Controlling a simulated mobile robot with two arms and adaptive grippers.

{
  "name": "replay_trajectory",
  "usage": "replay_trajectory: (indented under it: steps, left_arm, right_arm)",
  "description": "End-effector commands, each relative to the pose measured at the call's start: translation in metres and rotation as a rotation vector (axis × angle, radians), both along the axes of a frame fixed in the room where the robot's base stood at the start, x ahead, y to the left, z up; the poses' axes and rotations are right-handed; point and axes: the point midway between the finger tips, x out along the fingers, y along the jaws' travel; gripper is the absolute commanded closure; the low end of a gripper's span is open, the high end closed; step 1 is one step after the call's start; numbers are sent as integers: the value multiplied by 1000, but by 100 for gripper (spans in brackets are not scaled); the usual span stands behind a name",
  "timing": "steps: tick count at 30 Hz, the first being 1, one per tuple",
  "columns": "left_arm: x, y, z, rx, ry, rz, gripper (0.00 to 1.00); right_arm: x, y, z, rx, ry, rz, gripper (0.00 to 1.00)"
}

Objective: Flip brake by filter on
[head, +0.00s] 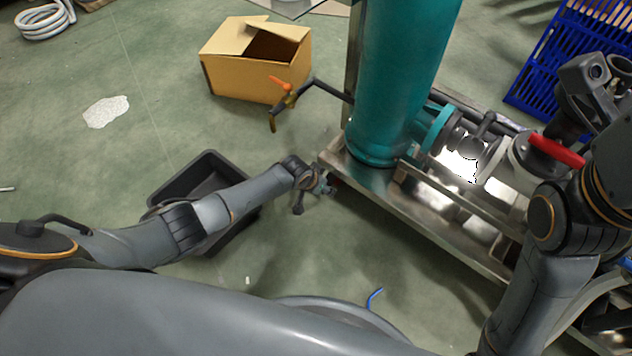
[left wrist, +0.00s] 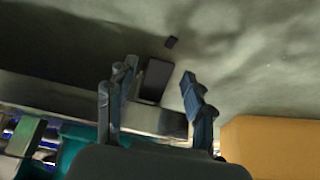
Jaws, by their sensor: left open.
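The tall teal cylinder (head: 395,80), which looks like the filter, stands on a metal skid (head: 445,222). I cannot pick out a brake switch for certain. My left gripper (head: 318,187) is beside the skid's near left corner, with a small red spot close to its tip. In the left wrist view its fingers (left wrist: 158,76) are apart and empty. A dark rectangular block (left wrist: 156,80) shows between them at the edge of a metal beam; I cannot tell if they touch it. My right arm's end (head: 592,85) is at the upper right; its fingers are not clear.
A valve with an orange handle (head: 281,84) juts left from the cylinder. A red handle (head: 556,151) sits on the pipework at right. An open cardboard box (head: 250,82), a black tub (head: 205,166) and a blue crate (head: 545,70) stand on the floor. Floor before the skid is mostly clear.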

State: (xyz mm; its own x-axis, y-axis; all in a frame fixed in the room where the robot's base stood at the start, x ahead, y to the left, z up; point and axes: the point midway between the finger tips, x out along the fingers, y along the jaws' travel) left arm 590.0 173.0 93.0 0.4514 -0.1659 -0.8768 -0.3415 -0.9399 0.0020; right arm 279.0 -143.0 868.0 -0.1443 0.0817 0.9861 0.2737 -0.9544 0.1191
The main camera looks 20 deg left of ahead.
Motion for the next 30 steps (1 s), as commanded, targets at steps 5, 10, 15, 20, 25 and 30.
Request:
replay_trajectory:
  steps: [5, 10, 15, 20, 25, 30]
  left_arm:
    - [-8, 3, 16, 0, -2, -2, 47]
    - [-20, 8, 37, 0, 0, -1, 47]
    - [-32, 13, 62, 1, -2, 0, 47]
    - [-42, 17, 82, 1, 0, 0, 47]
    - [-49, 19, 96, 1, 0, 0, 47]
    - [-52, 20, 101, 0, 1, 0, 47]
  right_arm:
    - [1, 0, 0, -1, 2, 0, 60]
    - [2, 0, 0, -1, 2, 0, 60]
    - [2, 0, 0, -1, 2, 0, 60]
    - [2, 0, -1, -1, 2, 0, 60]
    - [2, 0, -1, -1, 2, 0, 60]
    - [2, 0, -1, -1, 2, 0, 60]
